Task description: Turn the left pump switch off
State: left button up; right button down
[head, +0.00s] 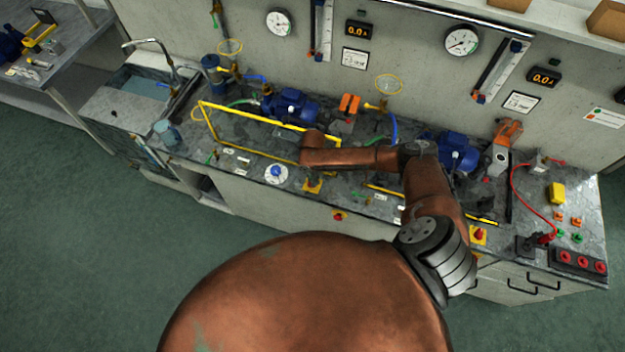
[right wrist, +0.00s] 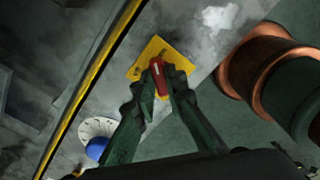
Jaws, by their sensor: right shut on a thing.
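The left pump switch is a red knob (right wrist: 157,80) with a white mark on a yellow plate (right wrist: 152,55). The plate also shows in the head view (head: 313,187) on the bench's front strip, right of a blue-and-white dial (head: 276,173). My right gripper (right wrist: 160,82) has dark green fingers closed around the red knob, one on each side. In the head view my copper right arm reaches over the bench and hides most of the gripper and knob. The knob's exact angle is hard to read. My left gripper is not in view.
A yellow frame (head: 203,125) stands behind the switch. Blue pumps (head: 290,106) (head: 452,152) sit further back. Another red knob on yellow (head: 478,236) is at the right. A red-yellow button (head: 338,215) is on the front face. A sink (head: 140,90) is at the left.

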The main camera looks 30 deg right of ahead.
jog(key=c, duration=2)
grip_release()
jog(key=shift+o, duration=0.2)
notch_tip(320, 180, up, 12)
